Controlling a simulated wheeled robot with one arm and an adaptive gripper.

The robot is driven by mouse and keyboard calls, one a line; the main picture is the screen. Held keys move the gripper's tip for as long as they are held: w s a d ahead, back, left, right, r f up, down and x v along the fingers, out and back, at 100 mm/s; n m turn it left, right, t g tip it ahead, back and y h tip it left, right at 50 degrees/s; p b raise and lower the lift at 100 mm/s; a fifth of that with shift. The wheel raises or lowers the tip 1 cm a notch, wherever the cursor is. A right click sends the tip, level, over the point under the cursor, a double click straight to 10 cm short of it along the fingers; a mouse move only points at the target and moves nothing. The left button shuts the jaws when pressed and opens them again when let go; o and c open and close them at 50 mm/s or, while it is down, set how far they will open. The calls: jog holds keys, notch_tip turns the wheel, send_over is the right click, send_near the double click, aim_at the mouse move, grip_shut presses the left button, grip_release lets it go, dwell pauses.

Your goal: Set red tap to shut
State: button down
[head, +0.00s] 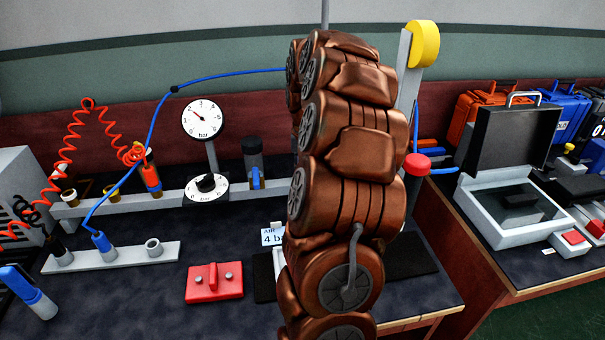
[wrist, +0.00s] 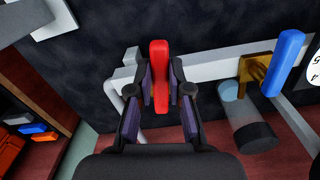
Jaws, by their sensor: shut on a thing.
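The red tap (wrist: 159,62) shows in the wrist view as a long red handle on the grey pipe rail (wrist: 210,68). The handle lies across the rail, up and down in the picture. My gripper (wrist: 161,84) has one finger on each side of the handle and is shut on it. The tap's body under the handle is mostly hidden. In the head view my arm covers the place, so neither the red tap nor my gripper shows there.
A blue tap handle (wrist: 286,62) on a brass body sits beside the red tap on the same rail; it also shows in the head view (head: 256,178). A pressure gauge (head: 202,118) stands left of my arm.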

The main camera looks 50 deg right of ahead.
jog(key=shift+s+d+f+n, duration=0.1)
jog(key=shift+s+f+n, duration=0.15)
jog(key=shift+s+n, duration=0.55)
jog(key=shift+w+n, duration=0.2)
jog(key=shift+n, duration=0.1)
jog(key=c, duration=1.1)
grip_release()
jog(key=shift+d+r, duration=0.15)
jog(key=shift+w+r, duration=0.1)
notch_tip(320, 180, up, 12)
jog(key=shift+f, duration=0.1)
